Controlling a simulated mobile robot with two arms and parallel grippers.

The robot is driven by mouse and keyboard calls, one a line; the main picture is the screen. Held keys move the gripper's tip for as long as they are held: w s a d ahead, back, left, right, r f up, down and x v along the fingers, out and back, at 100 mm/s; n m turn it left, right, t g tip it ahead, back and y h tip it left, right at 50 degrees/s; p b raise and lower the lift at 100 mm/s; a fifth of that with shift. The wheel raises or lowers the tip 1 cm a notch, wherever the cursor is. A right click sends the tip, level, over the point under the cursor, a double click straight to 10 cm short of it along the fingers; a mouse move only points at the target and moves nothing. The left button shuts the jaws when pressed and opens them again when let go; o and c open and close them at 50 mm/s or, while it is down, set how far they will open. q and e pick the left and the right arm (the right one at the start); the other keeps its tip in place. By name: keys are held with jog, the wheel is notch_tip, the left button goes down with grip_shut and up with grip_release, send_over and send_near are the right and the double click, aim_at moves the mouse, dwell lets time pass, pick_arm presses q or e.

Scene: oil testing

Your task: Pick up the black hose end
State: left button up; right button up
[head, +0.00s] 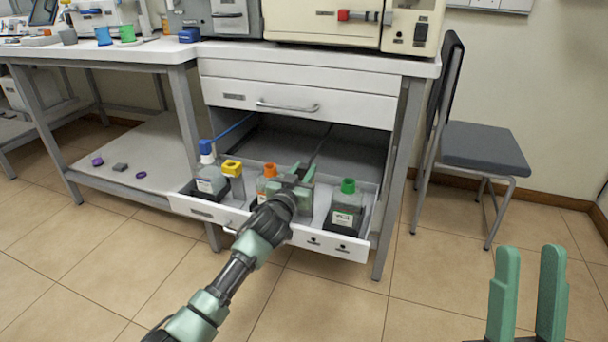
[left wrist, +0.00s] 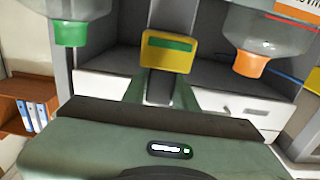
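A black hose (head: 320,146) runs from the back of the open drawer (head: 190,208) down to my left gripper (head: 302,171); its end is hidden there in the head view. The left gripper's two green fingers are apart, low over the drawer's middle. In the left wrist view, which looks upside down, they flank a dark piece (left wrist: 160,87), probably the hose end; I cannot tell whether they touch it. A yellow block with a green stripe (left wrist: 165,50) is just beyond. My right gripper (head: 527,300) is open and empty at the lower right, over the floor.
The drawer holds bottles with blue (head: 206,148), yellow (head: 232,168), orange (head: 270,170) and green (head: 348,186) caps. The orange and green ones stand close on either side of my left gripper. A blue hose (head: 233,127) is at left. A chair (head: 484,150) stands right; floor in front is free.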

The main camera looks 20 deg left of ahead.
pick_arm(q)
grip_shut()
jog(key=shift+r, duration=0.15)
